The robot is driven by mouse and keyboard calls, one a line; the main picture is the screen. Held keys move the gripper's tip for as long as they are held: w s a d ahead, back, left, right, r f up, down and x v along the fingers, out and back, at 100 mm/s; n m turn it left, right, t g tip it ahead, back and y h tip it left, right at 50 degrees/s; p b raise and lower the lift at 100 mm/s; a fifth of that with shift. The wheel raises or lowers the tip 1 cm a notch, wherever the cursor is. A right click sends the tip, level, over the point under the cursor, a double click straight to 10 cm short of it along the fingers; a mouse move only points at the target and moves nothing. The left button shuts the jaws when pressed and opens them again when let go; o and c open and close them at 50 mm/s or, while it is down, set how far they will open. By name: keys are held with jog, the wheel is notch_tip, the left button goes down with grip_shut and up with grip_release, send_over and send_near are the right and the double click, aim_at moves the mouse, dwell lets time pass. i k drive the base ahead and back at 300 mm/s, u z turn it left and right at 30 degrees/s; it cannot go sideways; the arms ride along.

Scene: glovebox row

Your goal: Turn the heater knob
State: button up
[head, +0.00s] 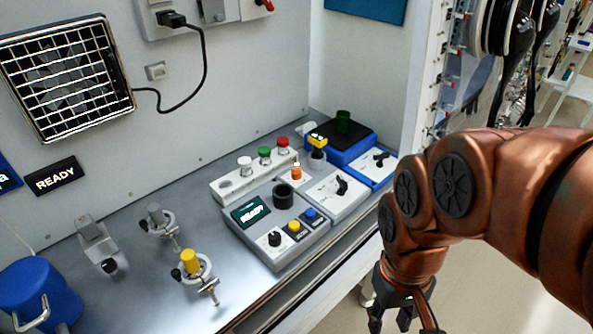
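A blue unit with a black top plate (336,136) stands at the back right of the bench, a dark green vessel (343,121) on it. Its white front panel carries a black knob (380,158), which looks like the heater knob; its label is too small to read. My gripper (392,323) hangs at the bottom, right of and below the bench's front edge, well apart from the knob. Its dark fingers stand apart with nothing visible between them; the tips are near or past the picture's lower edge.
A grey box (240,238) with a READY display and a black knob (274,239) stands mid-bench. Beside it is a white panel with another black knob (341,185). Clamps, one with a yellow piece (190,262), and a blue container (40,293) are left. A white post (428,80) rises at right.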

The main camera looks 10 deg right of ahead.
aim_at(295, 172)
jog(key=z, duration=1.2)
jog(key=i, duration=0.4)
jog(key=u, duration=2.55)
